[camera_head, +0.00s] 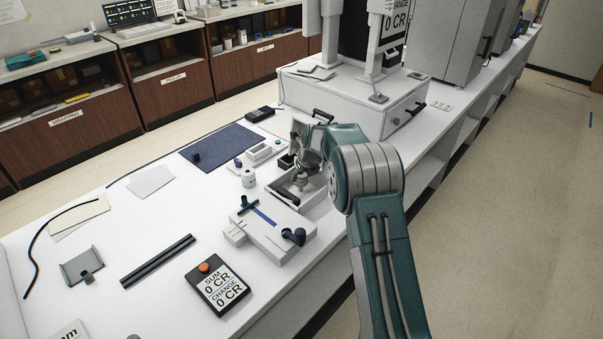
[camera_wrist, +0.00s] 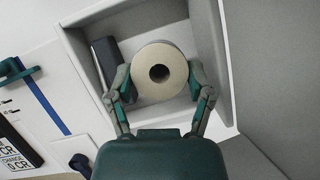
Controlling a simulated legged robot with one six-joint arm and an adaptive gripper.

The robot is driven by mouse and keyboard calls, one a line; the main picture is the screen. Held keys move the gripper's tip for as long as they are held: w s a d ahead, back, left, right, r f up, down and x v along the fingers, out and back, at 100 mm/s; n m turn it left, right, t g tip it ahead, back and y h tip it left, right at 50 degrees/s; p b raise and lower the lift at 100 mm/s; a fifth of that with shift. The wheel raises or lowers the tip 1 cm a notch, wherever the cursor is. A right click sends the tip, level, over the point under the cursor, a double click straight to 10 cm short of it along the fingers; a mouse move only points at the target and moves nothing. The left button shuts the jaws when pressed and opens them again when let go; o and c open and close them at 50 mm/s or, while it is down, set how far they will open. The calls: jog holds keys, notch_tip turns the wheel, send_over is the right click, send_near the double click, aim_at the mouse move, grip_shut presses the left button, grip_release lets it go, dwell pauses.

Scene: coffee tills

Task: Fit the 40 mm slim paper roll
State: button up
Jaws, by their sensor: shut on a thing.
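My gripper (camera_wrist: 160,88) is shut on a cream paper roll (camera_wrist: 165,60), one finger on each side. The roll's round end and dark core hole face the wrist camera. It is inside or just above an open white bay (camera_wrist: 212,28); I cannot tell whether it touches the floor. In the head view my gripper (camera_head: 306,168) is over the open bay (camera_head: 318,208) of the white till unit, and the held roll is mostly hidden. Another white roll (camera_head: 249,178) stands upright on the counter, left of the bay. I cannot read either roll's width.
A dark grey bar (camera_wrist: 106,58) lies along the bay's left wall. A white block with a blue stripe (camera_head: 268,238) and green lever stands in front of the bay. A price display (camera_head: 218,288), black rails (camera_head: 158,260) and blue mat (camera_head: 222,146) lie around. A cash drawer (camera_head: 350,98) stands behind.

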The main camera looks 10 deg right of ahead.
aim_at(302, 183)
jog(key=shift+f, duration=1.8)
jog(key=o, duration=1.1)
jog(key=v, duration=0.7)
jog(key=shift+s+r, duration=0.1)
